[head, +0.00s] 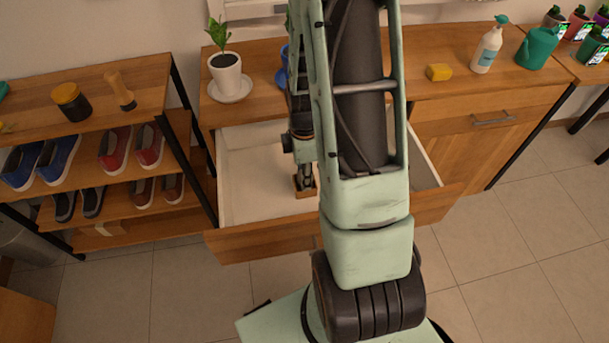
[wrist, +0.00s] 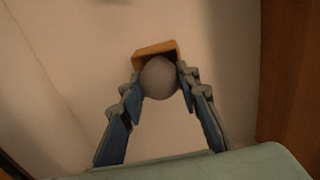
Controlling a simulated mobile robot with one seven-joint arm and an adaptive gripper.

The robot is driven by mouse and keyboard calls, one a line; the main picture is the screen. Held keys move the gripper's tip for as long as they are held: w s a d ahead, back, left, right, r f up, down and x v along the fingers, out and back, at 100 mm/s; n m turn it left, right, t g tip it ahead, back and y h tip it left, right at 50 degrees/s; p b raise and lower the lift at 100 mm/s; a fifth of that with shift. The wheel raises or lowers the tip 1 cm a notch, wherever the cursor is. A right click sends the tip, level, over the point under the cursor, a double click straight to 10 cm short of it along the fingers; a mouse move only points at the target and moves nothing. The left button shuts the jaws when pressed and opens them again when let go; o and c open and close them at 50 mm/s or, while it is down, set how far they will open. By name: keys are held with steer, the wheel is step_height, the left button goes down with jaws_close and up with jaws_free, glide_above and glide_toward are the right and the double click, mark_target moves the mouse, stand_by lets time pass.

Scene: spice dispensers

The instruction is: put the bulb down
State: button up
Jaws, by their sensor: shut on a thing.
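In the wrist view a round grey-white bulb (wrist: 160,78) sits between the two fingertips of my gripper (wrist: 159,84), which are shut on it. An orange-brown wooden piece (wrist: 155,49), like a small block or open box, shows just behind the bulb. In the head view my gripper (head: 306,178) is inside the open drawer (head: 250,185), near a small brown piece (head: 304,192). The bulb is hidden or too small to make out there. I cannot tell whether it touches the brown piece or the drawer floor.
The drawer's wooden front (head: 262,243) stands pulled out from the cabinet. On top are a potted plant (head: 226,72), a yellow sponge (head: 439,72), a spray bottle (head: 487,48) and a green watering can (head: 537,48). A shoe rack (head: 130,205) stands at left. The drawer floor around my gripper looks bare.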

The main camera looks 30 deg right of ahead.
steer(key=o, duration=1.2)
steer(key=shift+s+a+f, duration=0.1)
steer(key=shift+s+f, duration=0.2)
steer(key=shift+f, duration=0.25)
steer(key=shift+o, duration=0.2)
steer(key=shift+w+r, duration=0.15)
steer(key=shift+r, duration=0.05)
steer(key=shift+r+p, duration=0.55)
steer(key=shift+p, duration=0.05)
step_height(320, 180, up, 11)
steer(key=shift+f+p, duration=0.1)
steer(key=shift+p, duration=0.85)
steer(key=shift+r, duration=0.7)
